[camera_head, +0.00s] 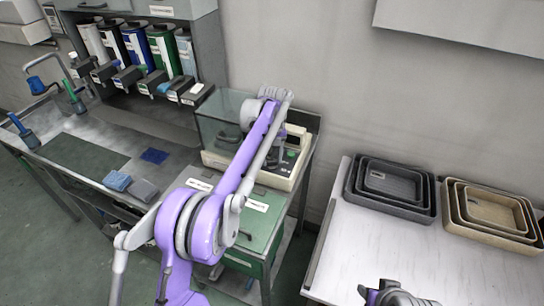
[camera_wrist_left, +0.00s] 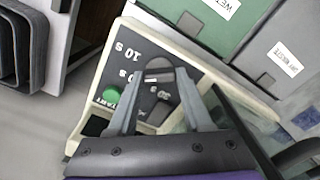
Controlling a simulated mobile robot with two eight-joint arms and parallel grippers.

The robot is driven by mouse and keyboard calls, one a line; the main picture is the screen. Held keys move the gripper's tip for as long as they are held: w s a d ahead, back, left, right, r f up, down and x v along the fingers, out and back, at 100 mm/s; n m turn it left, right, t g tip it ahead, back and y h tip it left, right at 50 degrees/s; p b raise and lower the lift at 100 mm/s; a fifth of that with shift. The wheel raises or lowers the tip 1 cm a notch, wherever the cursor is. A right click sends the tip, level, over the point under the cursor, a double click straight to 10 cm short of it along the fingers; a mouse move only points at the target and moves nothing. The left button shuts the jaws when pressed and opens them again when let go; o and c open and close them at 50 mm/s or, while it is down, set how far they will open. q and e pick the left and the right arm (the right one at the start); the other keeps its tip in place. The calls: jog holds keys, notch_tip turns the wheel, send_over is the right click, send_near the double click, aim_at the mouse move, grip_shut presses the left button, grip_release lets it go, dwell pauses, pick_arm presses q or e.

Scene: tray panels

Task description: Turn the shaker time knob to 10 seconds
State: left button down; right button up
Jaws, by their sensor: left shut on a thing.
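The shaker (camera_head: 252,176) is a cream-edged machine with a clear cover, on a stand against the wall. In the left wrist view its dark control panel (camera_wrist_left: 117,74) shows white time labels, one reading 10 S, and a green start button (camera_wrist_left: 111,95). The dark time knob (camera_wrist_left: 158,64) sits between the fingertips of my left gripper (camera_wrist_left: 158,75), which is shut on it. I cannot tell which label the knob points to. In the head view my purple arm hides the knob and most of the gripper.
Green bins (camera_head: 255,222) with white labels stand below the shaker. Nested dark grey trays (camera_head: 392,207) and tan trays (camera_head: 493,228) lie on the white table (camera_head: 350,262) at right. Coloured dispensers (camera_head: 165,50) stand on the rack at left. The front of the white table is mostly clear.

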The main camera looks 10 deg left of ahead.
aim_at(272, 160)
pick_arm(q)
jog(key=m, duration=0.3)
jog(key=shift+m, duration=0.3)
jog(key=shift+m+p, duration=0.3)
jog(key=shift+m, duration=1.4)
pick_arm(e)
jog(key=shift+w+r, duration=0.2)
jog(key=shift+r, duration=0.25)
pick_arm(q)
jog(key=shift+c, duration=1.6)
grip_release()
notch_tip(272, 160, up, 11)
jog(key=p, duration=0.1)
pick_arm(e)
jog(key=shift+w+r, duration=0.25)
jog(key=shift+r, duration=0.2)
jog(key=shift+w+r, duration=0.2)
jog(key=shift+r, duration=0.25)
